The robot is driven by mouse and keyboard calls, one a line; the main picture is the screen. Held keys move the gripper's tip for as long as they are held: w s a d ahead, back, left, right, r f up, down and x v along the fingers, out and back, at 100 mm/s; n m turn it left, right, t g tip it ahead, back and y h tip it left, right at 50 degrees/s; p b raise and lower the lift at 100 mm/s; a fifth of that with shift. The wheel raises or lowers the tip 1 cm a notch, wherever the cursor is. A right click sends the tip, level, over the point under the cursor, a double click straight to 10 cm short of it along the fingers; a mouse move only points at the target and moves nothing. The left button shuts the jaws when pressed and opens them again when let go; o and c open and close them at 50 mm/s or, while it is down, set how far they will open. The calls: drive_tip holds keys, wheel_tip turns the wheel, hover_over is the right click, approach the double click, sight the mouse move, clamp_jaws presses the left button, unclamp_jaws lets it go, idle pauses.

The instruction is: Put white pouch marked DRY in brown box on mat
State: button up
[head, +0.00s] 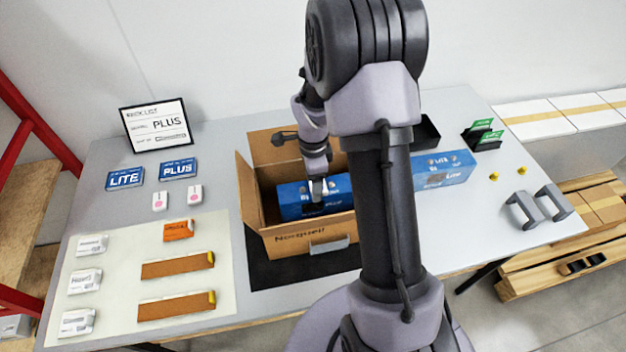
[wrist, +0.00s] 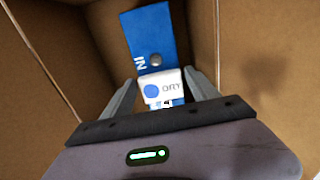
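The open brown box (head: 300,241) stands on the dark mat (head: 262,270) at the middle of the table. My gripper (head: 319,187) reaches down into it. The small white pouch marked DRY (wrist: 160,88), with a blue dot, lies between my fingertips (wrist: 160,80) in the wrist view. In the wrist view, a blue carton (wrist: 152,35) lies behind the pouch. It also shows inside the box in the head view (head: 293,203).
Two small white pouches with pink dots (head: 160,201) lie by the blue LITE (head: 125,178) and PLUS (head: 178,168) cards. The pale left mat (head: 120,262) bears white packs and brown strips. Another blue carton (head: 447,168) lies right of my arm. The raised box flaps surround my gripper.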

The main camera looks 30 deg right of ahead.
drive_tip(key=shift+o, duration=1)
wheel_tip(320, 180, up, 12)
drive_tip(key=p, duration=0.7)
drive_tip(key=shift+p, duration=0.3)
